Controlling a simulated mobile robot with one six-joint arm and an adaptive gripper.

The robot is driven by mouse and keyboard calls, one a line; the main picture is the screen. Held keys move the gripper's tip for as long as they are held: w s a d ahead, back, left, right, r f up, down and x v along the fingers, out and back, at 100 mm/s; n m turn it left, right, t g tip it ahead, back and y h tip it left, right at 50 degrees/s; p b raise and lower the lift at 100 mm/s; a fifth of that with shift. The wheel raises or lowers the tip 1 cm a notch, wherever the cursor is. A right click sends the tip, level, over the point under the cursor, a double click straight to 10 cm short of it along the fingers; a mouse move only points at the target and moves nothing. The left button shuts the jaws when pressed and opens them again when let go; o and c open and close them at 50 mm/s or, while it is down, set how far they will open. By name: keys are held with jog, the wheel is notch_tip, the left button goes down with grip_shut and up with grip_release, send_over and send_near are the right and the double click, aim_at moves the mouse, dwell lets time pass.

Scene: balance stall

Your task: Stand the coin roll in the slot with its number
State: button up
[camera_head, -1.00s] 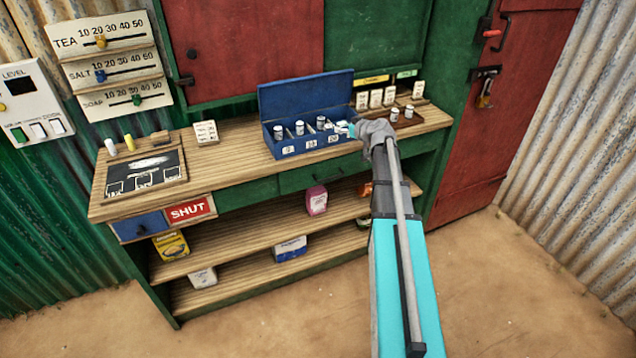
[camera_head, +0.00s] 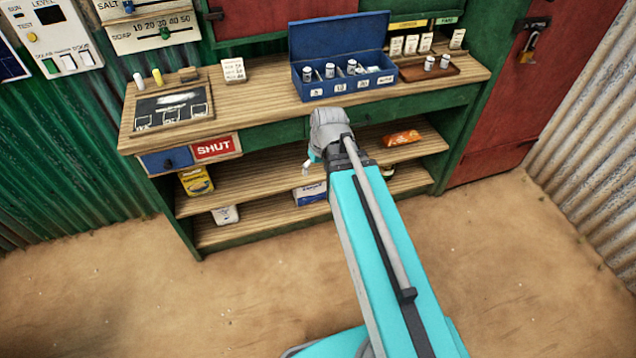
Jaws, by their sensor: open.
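The blue cash box (camera_head: 308,92) stands open on the counter, with small white labels on its front that are too small to read surely. Several white coin rolls with dark ends stand in its compartments, such as one at the left (camera_head: 307,74), one in the middle (camera_head: 330,70) and one further right (camera_head: 351,66). Two more rolls (camera_head: 429,63) stand on a brown tray (camera_head: 412,74) right of the box. My gripper (camera_head: 308,168) is open, in front of the counter and below its top, clear of the box; its fingers are small and partly hidden by my wrist.
A slate board (camera_head: 172,106) and a white card (camera_head: 233,69) are on the counter's left. Shelves below hold packets, including an orange one (camera_head: 401,138). Price cards (camera_head: 411,44) stand behind the tray. Bare counter lies between card and box.

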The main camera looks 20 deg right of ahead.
jog(key=shift+m+g+h, duration=0.5)
jog(key=shift+g+h, duration=0.2)
jog(key=s, duration=0.2)
jog(key=s+a, duration=0.1)
jog(key=s, duration=0.2)
jog(key=shift+f, duration=0.15)
